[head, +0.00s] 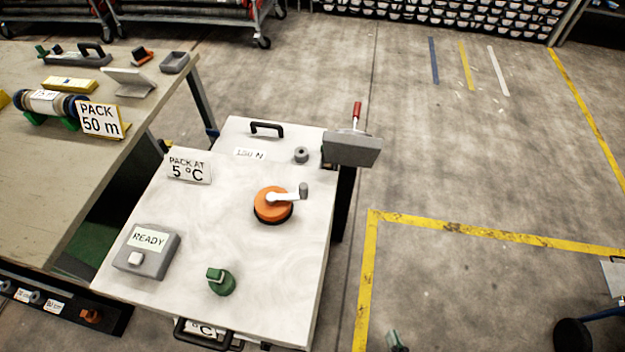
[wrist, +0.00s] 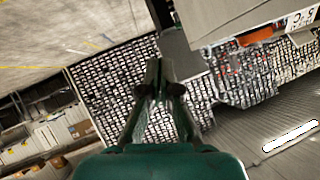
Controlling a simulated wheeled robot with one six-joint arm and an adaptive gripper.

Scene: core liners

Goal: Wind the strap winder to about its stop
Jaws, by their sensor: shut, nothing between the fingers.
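The strap winder (head: 272,206) appears to be the orange drum with a white crank arm on the white-topped bench, in the head view. Its crank points right and ends in a grey upright knob (head: 303,190). My gripper (wrist: 154,72) shows in the wrist view with its green fingers together and nothing between them. It is apart from the winder. A small green tip at the bottom edge of the head view may be part of it; I cannot tell.
The white bench top (head: 190,215) also bears a READY box (head: 146,250), a green knob (head: 221,282), a small grey cylinder (head: 301,155) and a "PACK AT 5 °C" sign (head: 189,167). A grey box (head: 352,149) with a red-handled lever sits at its right edge. The floor to the right is mostly clear.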

